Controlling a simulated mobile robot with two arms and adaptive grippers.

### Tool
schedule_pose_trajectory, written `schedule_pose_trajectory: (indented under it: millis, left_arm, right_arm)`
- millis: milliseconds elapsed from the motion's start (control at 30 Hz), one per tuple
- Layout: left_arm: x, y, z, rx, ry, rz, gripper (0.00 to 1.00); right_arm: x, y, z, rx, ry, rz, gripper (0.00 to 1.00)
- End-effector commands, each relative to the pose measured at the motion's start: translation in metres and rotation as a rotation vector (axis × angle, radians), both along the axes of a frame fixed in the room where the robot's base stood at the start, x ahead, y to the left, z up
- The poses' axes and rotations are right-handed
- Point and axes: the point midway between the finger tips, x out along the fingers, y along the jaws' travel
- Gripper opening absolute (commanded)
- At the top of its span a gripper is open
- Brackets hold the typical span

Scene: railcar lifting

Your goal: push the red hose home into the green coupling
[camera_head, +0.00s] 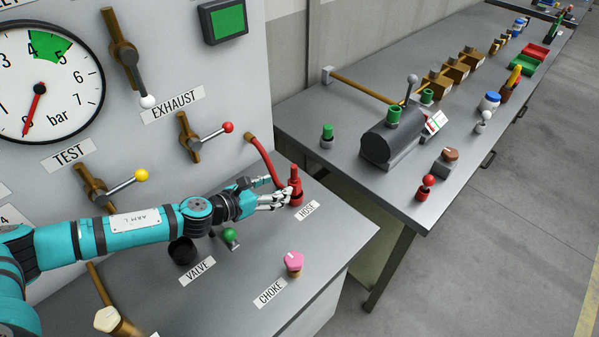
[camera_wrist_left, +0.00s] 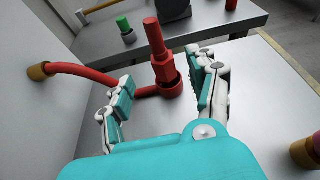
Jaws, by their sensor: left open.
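The red hose (camera_head: 265,160) runs from a brass wall fitting down to an upright red end (camera_head: 295,177) at the HOSE label. In the left wrist view the red hose end (camera_wrist_left: 155,38) stands upright, with a wider red collar low on it. My left gripper (camera_head: 281,197) is open beside it. In the wrist view the fingers (camera_wrist_left: 163,90) lie to either side of the lower hose end, with no grip visible. On the far bench, green fittings show on a small stand (camera_head: 327,132) and on the dark tank (camera_head: 393,116). Which one is the coupling is unclear. My right gripper is out of view.
A pink CHOKE knob (camera_head: 293,262) and a green-knobbed VALVE lever (camera_head: 230,236) stand on the near bench. Wall levers (camera_head: 205,137) stick out behind my arm.

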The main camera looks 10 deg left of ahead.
Motion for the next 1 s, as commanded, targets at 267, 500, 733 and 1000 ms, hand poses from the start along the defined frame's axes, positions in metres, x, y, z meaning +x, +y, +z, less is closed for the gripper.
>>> schedule_pose_trajectory:
  millis: [267,500,733,1000]
  left_arm:
    - [0.005,-0.010,-0.017,0.035,0.010,-0.002,0.59]
    - [0.027,-0.027,-0.022,0.033,0.010,-0.002,0.59]
    - [0.049,-0.041,-0.034,0.034,0.010,-0.002,0.59]
    - [0.051,-0.042,-0.036,0.034,0.010,-0.002,0.59]
  right_arm:
    - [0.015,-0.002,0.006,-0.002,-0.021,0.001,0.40]
    - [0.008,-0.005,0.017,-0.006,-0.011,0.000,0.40]
    - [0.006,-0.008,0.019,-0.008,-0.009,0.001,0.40]
    - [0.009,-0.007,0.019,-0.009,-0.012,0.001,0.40]
